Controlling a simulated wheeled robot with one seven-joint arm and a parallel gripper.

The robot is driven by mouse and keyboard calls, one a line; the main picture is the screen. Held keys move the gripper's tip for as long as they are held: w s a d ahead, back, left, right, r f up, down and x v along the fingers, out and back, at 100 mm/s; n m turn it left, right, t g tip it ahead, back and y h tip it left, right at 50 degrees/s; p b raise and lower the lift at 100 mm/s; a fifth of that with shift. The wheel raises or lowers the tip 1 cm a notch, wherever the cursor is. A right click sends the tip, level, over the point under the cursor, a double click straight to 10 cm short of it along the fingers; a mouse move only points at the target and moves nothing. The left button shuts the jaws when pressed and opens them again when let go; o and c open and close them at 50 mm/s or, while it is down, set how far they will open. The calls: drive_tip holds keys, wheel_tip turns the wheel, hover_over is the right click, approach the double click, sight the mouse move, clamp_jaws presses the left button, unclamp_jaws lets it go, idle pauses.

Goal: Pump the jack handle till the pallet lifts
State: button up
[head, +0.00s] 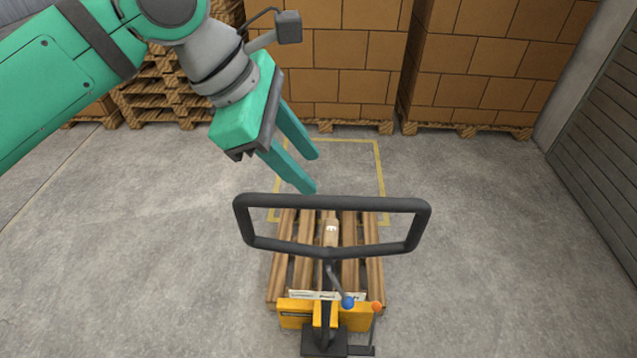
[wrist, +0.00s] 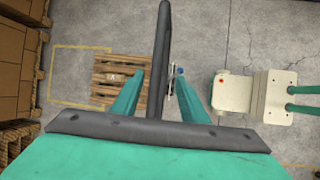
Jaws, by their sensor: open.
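The jack handle (head: 334,203) is a black loop on a post, standing upright in front of the yellow jack body (head: 296,314). In the wrist view the handle (wrist: 164,40) runs from the top edge down between my fingers. The wooden pallet (head: 374,270) lies beyond the jack, with a small item on it; it also shows in the wrist view (wrist: 112,68). My gripper (head: 314,172) is open and empty, above and behind the handle's left part in the head view. I cannot tell whether the fingers touch the handle.
A blue knob (head: 348,302) and an orange knob (head: 377,307) sit by the jack body. A yellow floor outline (head: 379,160) lies beyond the pallet. Stacked cartons (head: 350,60) stand at the back, a shutter (head: 600,140) at right.

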sight(322, 198)
drive_tip(key=shift+y, duration=0.4)
drive_tip(key=x, duration=0.3)
drive_tip(key=a+x, duration=0.1)
drive_tip(key=x, duration=0.4)
drive_tip(key=shift+w+a+f, duration=0.2)
drive_tip(key=shift+w+f, duration=0.1)
drive_tip(key=shift+f, duration=0.3)
drive_tip(key=shift+x, duration=0.8)
drive_tip(key=shift+w+d, duration=0.1)
drive_tip(key=shift+w, duration=0.05)
drive_tip(key=shift+r, duration=0.1)
clamp_jaws()
